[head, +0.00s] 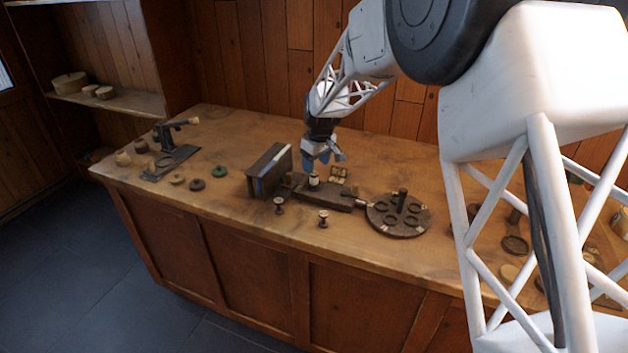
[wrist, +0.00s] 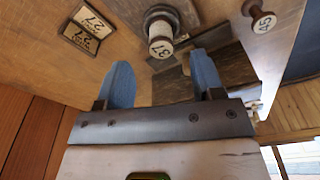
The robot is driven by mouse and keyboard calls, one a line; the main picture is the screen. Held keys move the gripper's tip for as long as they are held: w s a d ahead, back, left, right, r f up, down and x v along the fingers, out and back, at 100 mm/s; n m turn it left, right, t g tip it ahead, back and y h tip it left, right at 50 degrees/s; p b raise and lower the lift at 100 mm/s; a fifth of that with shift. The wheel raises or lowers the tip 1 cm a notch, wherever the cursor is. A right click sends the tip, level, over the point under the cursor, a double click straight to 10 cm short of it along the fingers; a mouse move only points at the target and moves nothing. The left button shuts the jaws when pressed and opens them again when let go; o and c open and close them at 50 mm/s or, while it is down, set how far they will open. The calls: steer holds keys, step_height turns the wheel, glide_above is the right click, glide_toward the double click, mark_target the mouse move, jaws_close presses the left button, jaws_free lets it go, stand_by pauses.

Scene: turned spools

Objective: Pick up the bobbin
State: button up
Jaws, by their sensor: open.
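A pale bobbin (head: 313,179) with a dark flange stands on a dark wooden block, just below my gripper (head: 318,162). In the wrist view this bobbin (wrist: 161,47) shows a pale end with a number that looks like 37. My gripper (wrist: 162,72) has two blue fingers spread apart with nothing between them. The bobbin appears just beyond the fingertips, roughly in line with the gap; I see no contact. Two more spools stand at the bench front, a left one (head: 278,205) and a right one (head: 323,218). A spool marked 45 (wrist: 263,21) shows in the wrist view.
A dark upright box (head: 268,168) stands close left of the block (head: 338,199). Small number plates (wrist: 88,28) lie beside the bobbin. A round holed tray (head: 398,222) is to the right. Rings and a dark stand (head: 172,160) are at left. The bench's front strip is mostly clear.

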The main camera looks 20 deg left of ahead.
mark_target(314, 175)
steer(key=shift+f, duration=0.2)
steer(key=shift+w+a+f, duration=0.1)
steer(key=shift+a+f, duration=0.15)
steer(key=shift+f, duration=1)
steer(key=shift+w+a+f, duration=0.1)
steer(key=shift+a+f, duration=0.1)
steer(key=shift+f, duration=1)
steer(key=shift+c, duration=0.3)
steer(key=c, duration=1)
steer(key=shift+r, duration=0.1)
steer(key=shift+r, duration=0.8)
steer(key=shift+s+d+r, duration=0.1)
steer(key=shift+s+r, duration=0.05)
steer(key=shift+r, duration=0.8)
steer(key=s+d, duration=0.3)
steer(key=s, duration=0.1)
steer(key=s+d+r, duration=0.1)
steer(key=s+d, duration=0.2)
steer(key=s, duration=0.1)
steer(key=s+d, duration=0.3)
steer(key=s, duration=0.2)
steer(key=shift+r, duration=0.15)
